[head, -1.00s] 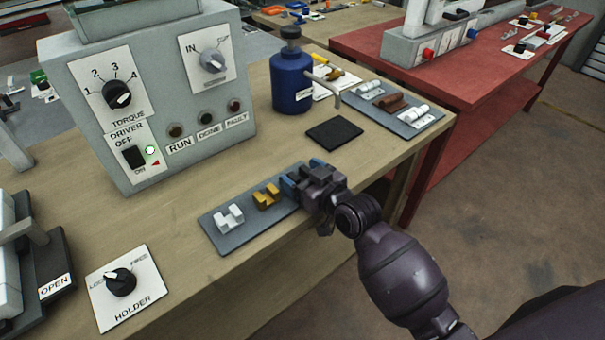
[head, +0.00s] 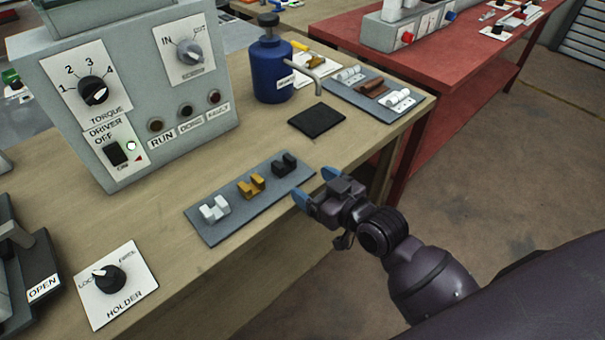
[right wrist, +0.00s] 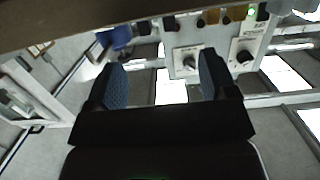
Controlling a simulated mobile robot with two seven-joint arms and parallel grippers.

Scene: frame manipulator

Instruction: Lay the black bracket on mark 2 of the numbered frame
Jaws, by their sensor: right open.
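The black bracket (head: 286,163) sits at the right end of a grey tray (head: 222,235), beside an orange bracket (head: 251,185) and a white bracket (head: 215,208). My right gripper (head: 316,186) is open and empty, just right of the tray by the bench's front edge, apart from the black bracket. Its two blue fingers stand wide apart with nothing between them in the right wrist view (right wrist: 164,82). I cannot make out the numbered frame or mark 2 in these views. My left gripper is not in view.
A grey control box (head: 140,90) with dials stands behind the tray. A black pad (head: 317,120), a blue bottle (head: 270,70) and a second tray (head: 345,93) lie farther back. The holder switch plate (head: 117,285) is front left. Bare wood surrounds the tray.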

